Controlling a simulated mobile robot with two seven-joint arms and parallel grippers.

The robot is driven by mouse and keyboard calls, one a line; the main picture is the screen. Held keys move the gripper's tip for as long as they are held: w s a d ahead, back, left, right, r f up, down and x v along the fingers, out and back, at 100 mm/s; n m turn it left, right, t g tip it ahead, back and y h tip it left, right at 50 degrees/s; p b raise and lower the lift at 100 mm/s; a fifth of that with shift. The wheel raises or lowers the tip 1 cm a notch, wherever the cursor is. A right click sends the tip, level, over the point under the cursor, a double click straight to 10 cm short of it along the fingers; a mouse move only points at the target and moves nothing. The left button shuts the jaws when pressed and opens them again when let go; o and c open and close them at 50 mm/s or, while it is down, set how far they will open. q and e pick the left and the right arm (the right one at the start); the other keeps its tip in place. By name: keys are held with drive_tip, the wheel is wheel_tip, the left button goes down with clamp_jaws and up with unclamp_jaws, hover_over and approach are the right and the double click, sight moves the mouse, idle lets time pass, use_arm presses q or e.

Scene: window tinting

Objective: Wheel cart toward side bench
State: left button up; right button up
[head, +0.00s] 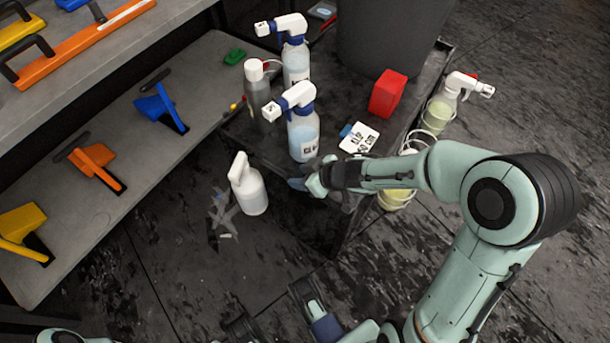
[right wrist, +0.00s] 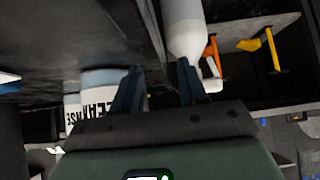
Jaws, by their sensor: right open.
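The cart (head: 272,213) is dark and scuffed, with bottles on its top. It stands beside the grey side bench (head: 200,75) on the left. My right gripper (head: 306,184) is at the cart's near edge, in front of a clear spray bottle (head: 303,138). Its dark blue fingers also show apart in the right wrist view (right wrist: 158,88), with nothing seen gripped between them. A dark bar runs along the cart's edge by the fingers, but contact is unclear. My forearm hides part of the cart's right side.
A white bottle (head: 249,190) is at the cart's near left side. More spray bottles, a red box (head: 388,93) and a dark bin (head: 385,35) are on or around the cart. The bench holds orange (head: 95,165), blue and yellow tools. Open dark floor (head: 540,80) lies to the right.

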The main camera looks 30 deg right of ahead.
clamp_jaws()
idle(1.5)
